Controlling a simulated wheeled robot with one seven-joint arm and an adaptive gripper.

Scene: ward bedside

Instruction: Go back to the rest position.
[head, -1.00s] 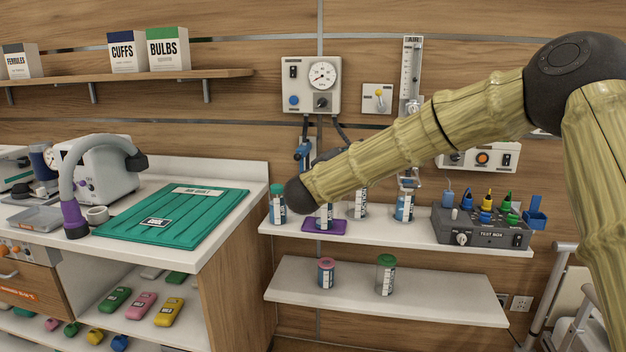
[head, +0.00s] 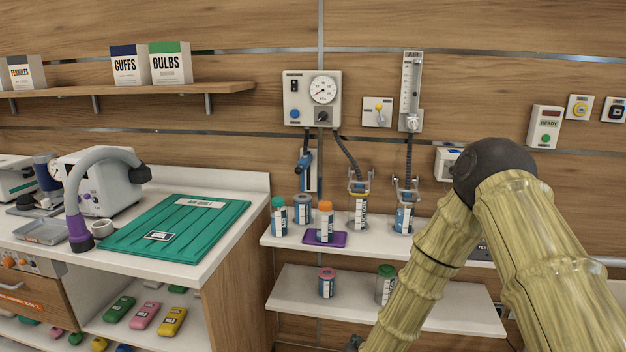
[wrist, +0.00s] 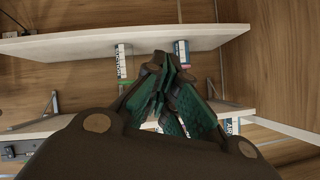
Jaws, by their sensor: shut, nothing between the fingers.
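My arm (head: 430,265) stands bent at the right of the head view, with its lower part running down to the bottom edge. My gripper (wrist: 172,62) shows in the wrist view, its dark fingers with green pads shut together and empty. In the head view only a small dark end of the arm shows at the bottom edge, so the gripper is mostly out of frame there. White shelves and labelled containers lie beyond the fingers in the wrist view, apart from them as far as I can tell.
The upper shelf (head: 283,240) carries several bottles and a purple mat (head: 340,240) with an orange-capped bottle (head: 325,218). The lower shelf (head: 310,305) holds a pink-capped jar (head: 327,283) and a green-capped jar (head: 385,284). A counter with a green mat (head: 190,232) stands left.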

